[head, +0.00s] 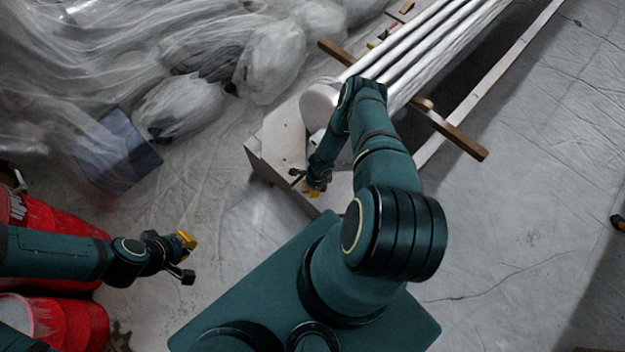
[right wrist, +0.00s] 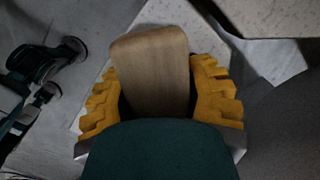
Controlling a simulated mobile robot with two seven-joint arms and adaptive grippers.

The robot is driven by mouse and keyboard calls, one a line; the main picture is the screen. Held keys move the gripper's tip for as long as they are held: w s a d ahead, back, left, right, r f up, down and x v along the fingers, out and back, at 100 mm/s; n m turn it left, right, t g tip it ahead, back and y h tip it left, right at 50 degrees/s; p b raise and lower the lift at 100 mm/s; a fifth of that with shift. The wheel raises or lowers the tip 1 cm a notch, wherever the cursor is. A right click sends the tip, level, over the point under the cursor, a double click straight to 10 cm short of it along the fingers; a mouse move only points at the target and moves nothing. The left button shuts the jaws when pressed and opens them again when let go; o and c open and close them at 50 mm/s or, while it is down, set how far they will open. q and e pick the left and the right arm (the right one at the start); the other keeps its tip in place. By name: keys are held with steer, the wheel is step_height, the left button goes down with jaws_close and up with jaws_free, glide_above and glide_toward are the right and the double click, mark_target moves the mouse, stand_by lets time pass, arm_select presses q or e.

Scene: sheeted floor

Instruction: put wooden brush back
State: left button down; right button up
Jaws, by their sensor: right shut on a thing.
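The wooden brush (right wrist: 152,65) shows in the right wrist view as a flat, light brown wooden piece with rounded corners. It sits between the two yellow fingers of my right gripper (right wrist: 160,95), which is shut on it. The brush's lower part and any bristles are hidden behind the dark green gripper body. In the head view my right gripper (head: 314,188) is at the near edge of a pale stand (head: 283,138); I cannot make out the brush there. My left gripper (head: 187,258) is open and empty above the sheeted floor at the left.
Red buckets (head: 85,325) stand at the lower left, close to my left arm. Long white tubes (head: 440,45) lie across a wooden bar (head: 460,140) at the upper right. Plastic-wrapped bundles (head: 180,105) fill the upper left. The floor at the right is mostly clear.

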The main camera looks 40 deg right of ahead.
steer(key=shift+f, duration=0.25)
steer(key=o, duration=1.2)
steer(key=shift+r, duration=0.1)
steer(key=shift+r+p, duration=0.5)
steer(key=shift+p, duration=0.05)
step_height(320, 180, up, 13)
steer(key=d+p, duration=0.1)
steer(key=p, duration=0.4)
steer(key=w+a+r+n, duration=0.2)
steer(key=a+r+n, duration=1)
steer(key=r, duration=0.3)
steer(key=s+a+r+n+y, duration=0.1)
steer(key=s+a+r+n, duration=0.1)
steer(key=a+r+n, duration=0.2)
steer(key=s+a+r+n, duration=0.2)
steer(key=a+r+n, duration=0.1)
steer(key=a+r, duration=0.1)
steer(key=s+a+r+n+y, duration=0.1)
steer(key=s+a+r+n, duration=0.1)
steer(key=a+r+n, duration=0.1)
steer(key=shift+s+a+r+n+y, duration=0.15)
steer(key=shift+s+a+r+n, duration=0.05)
steer(key=shift+r+n, duration=0.25)
steer(key=shift+s+a+r+n+y, duration=0.15)
steer(key=shift+s+a+r+n, duration=0.05)
steer(key=shift+r+n, duration=0.2)
